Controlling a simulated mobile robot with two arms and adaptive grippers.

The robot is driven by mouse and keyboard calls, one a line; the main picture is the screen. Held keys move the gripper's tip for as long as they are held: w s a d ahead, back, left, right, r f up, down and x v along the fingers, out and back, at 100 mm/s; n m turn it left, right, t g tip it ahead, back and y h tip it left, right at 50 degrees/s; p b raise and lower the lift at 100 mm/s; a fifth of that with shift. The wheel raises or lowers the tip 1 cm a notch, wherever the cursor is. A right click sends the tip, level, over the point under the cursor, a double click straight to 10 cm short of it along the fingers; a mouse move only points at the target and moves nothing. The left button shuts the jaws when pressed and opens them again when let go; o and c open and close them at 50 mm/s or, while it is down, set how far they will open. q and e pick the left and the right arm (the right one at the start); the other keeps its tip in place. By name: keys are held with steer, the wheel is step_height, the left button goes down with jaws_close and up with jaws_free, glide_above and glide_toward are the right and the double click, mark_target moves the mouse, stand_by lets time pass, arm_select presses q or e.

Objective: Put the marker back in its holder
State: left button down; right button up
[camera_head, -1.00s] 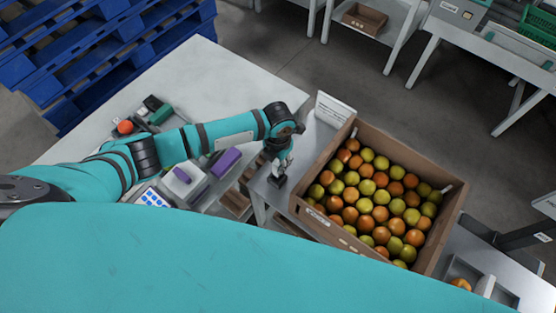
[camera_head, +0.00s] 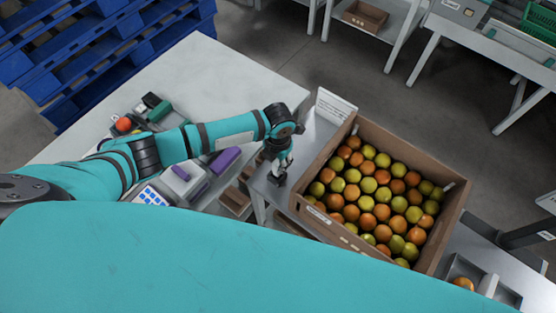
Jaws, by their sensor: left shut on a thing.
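My left gripper (camera_head: 281,165) points down at the left end of the metal bench, just left of the fruit box. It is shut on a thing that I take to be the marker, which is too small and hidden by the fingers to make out. A small dark block (camera_head: 277,180), possibly the holder, is right at the fingertips. I cannot tell whether the marker is inside it or above it. My right gripper is not in view.
A white table (camera_head: 215,80) holds a device with blue keys (camera_head: 152,196) and a purple item (camera_head: 224,161).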

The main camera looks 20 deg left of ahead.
arm_select(q)
steer(key=shift+f+b, duration=0.45)
steer(key=shift+f, duration=0.25)
steer(key=c, duration=1.1)
jaws_free()
steer(key=c, duration=0.3)
step_height(320, 180, up, 7)
steer(key=p, duration=0.6)
steer(key=shift+r+p, duration=0.1)
steer(key=shift+p, duration=0.2)
